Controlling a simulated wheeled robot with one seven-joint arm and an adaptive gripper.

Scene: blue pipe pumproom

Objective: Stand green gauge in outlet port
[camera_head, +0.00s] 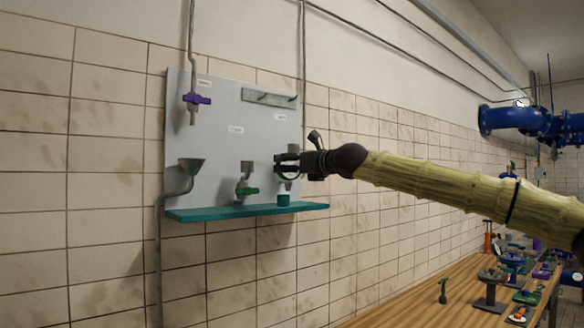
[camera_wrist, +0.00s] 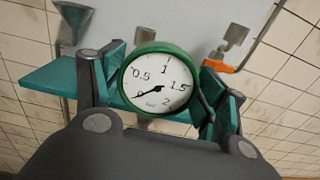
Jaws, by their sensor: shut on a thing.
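The green gauge (camera_wrist: 157,82) has a green rim and a white dial, and its face is toward my wrist camera. My gripper (camera_wrist: 158,92) is shut on it, with a finger on either side. In the head view my gripper (camera_head: 290,163) is in front of the right part of the grey wall panel (camera_head: 222,125), above its teal shelf (camera_head: 225,213). The gauge is hard to make out there. I cannot tell for certain which fitting is the outlet port.
The wrist view shows an orange-handled fitting (camera_wrist: 218,67) near the right finger. A wooden bench (camera_head: 400,307) with several tools stands at lower right.

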